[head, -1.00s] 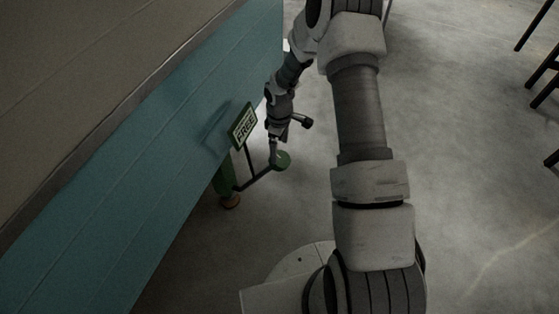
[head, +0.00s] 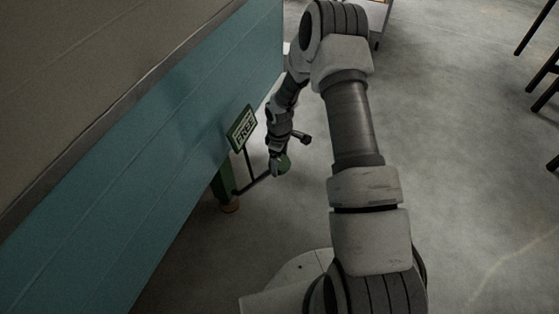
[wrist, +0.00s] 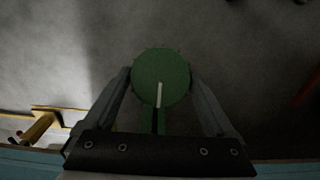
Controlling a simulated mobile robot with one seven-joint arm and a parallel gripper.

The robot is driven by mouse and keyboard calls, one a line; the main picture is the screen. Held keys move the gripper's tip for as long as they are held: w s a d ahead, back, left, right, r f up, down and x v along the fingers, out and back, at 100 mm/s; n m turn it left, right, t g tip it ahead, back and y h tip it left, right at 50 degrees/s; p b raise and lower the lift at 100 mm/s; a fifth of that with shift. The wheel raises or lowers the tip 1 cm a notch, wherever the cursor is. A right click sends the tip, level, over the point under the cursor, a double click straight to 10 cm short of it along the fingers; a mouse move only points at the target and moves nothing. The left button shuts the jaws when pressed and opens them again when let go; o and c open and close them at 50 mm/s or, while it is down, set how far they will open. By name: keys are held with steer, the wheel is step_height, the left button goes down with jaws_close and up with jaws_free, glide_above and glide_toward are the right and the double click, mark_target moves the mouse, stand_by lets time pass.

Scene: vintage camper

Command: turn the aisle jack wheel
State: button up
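The jack wheel (head: 284,166) is a green disc on the end of a black rod, low beside the teal camper wall. In the wrist view the green disc (wrist: 160,72) faces me, with a white mark running from its centre towards its lower edge. My gripper (head: 279,163) is at the wheel and partly covers it in the head view. In the wrist view the two fingers of my gripper (wrist: 161,76) stand apart, one on each side of the disc, very near its rim. I cannot tell whether they touch it.
A green sign (head: 241,129) stands on a rod above the wheel's rod. Dark stool legs (head: 545,75) are at the far right. The floor between is clear.

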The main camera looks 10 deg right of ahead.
steer(key=shift+c, duration=1.4)
steer(key=m+g+y, duration=0.1)
steer(key=m, duration=0.2)
steer(key=shift+w+d, duration=0.1)
steer(key=shift+d, duration=0.05)
steer(key=shift+w+d+m+g+y, duration=0.1)
steer(key=shift+m+g+y, duration=0.35)
steer(key=shift+m, duration=0.55)
steer(key=shift+m+g+y, duration=0.25)
steer(key=shift+m+y, duration=0.4)
steer(key=shift+m, duration=0.35)
steer(key=o, duration=1.1)
steer(key=shift+c, duration=0.2)
